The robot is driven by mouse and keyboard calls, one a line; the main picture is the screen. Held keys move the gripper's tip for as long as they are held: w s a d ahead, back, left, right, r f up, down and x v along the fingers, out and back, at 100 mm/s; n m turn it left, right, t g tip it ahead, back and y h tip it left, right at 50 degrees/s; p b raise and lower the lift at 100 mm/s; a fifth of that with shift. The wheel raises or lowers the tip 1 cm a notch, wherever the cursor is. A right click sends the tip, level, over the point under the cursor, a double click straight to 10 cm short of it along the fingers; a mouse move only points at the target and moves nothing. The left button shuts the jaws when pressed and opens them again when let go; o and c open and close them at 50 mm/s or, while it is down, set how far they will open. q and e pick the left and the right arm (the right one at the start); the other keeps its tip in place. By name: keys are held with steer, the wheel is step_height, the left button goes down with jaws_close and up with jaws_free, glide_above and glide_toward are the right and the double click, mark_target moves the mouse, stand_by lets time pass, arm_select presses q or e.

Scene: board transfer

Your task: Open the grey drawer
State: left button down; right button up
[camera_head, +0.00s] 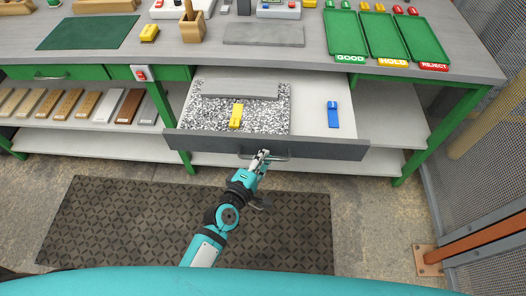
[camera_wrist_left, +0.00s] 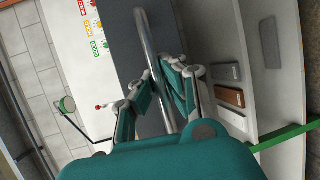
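The grey drawer (camera_head: 345,149) under the workbench stands pulled out, its dark front toward me. Inside lie a speckled foam insert (camera_head: 205,115), a grey block (camera_head: 240,88), a yellow piece (camera_head: 236,116) and a blue piece (camera_head: 333,114). My left gripper (camera_head: 262,156) is at the drawer's bar handle (camera_head: 280,157). In the left wrist view the metal handle (camera_wrist_left: 147,35) runs between the fingers of my left gripper (camera_wrist_left: 160,78), which look closed around it. My right gripper is not in view.
The bench top (camera_head: 190,62) holds a green mat (camera_head: 88,32), a grey plate (camera_head: 264,33) and green trays (camera_head: 344,36). A dark floor mat (camera_head: 120,220) lies in front. A mesh fence (camera_head: 480,150) stands at right.

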arm_select(q)
steer(key=shift+s+r, duration=0.15)
steer(key=shift+s, duration=0.65)
steer(key=c, duration=1.4)
jaws_free()
steer(key=shift+s, duration=0.15)
steer(key=v, duration=1.1)
steer(key=shift+s+a, duration=0.2)
steer(key=shift+s, duration=0.15)
